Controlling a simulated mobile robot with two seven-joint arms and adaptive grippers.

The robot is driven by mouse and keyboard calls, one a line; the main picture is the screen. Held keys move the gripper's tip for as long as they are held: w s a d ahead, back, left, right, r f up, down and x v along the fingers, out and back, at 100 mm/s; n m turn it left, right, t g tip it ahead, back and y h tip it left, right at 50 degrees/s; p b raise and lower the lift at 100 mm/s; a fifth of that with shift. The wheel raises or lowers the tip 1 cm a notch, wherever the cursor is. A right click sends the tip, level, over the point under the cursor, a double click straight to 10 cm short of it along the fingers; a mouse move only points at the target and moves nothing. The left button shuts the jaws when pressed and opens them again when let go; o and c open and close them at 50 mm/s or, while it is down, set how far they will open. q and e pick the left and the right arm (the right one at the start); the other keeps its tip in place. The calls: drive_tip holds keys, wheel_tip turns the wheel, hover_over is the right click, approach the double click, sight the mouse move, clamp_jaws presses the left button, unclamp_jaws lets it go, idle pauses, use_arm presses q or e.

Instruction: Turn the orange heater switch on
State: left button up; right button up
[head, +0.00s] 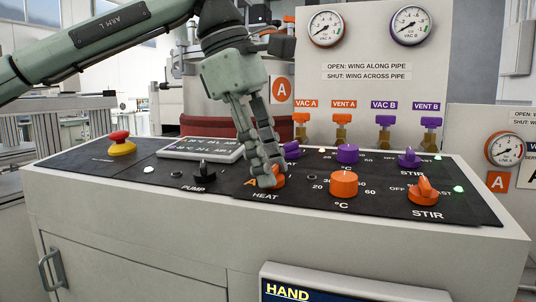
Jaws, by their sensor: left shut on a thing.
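The orange heater switch (279,182) sits on the black panel top above the label HEAT. It is mostly hidden behind my fingers, so I cannot tell which way it points. My left gripper (268,178) comes down from above and is shut on the orange heater switch. My right gripper is not in view.
An orange temperature knob (343,184) stands just right of the heater switch, with an orange stir switch (424,191) farther right. Purple knobs (347,153) stand behind. A black pump switch (204,171) and a red emergency button (121,143) are at left.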

use_arm(q)
drive_tip(key=m+g, duration=0.1)
drive_tip(key=m, duration=0.4)
drive_tip(key=shift+d+y, duration=0.1)
drive_tip(key=shift+y, duration=0.3)
idle(0.4)
drive_tip(key=o, duration=1.2)
drive_tip(key=shift+c, duration=0.2)
drive_tip(key=shift+r, duration=0.1)
drive_tip(key=v, duration=1.2)
drive_tip(key=shift+w, duration=0.2)
drive_tip(key=shift+d, duration=0.1)
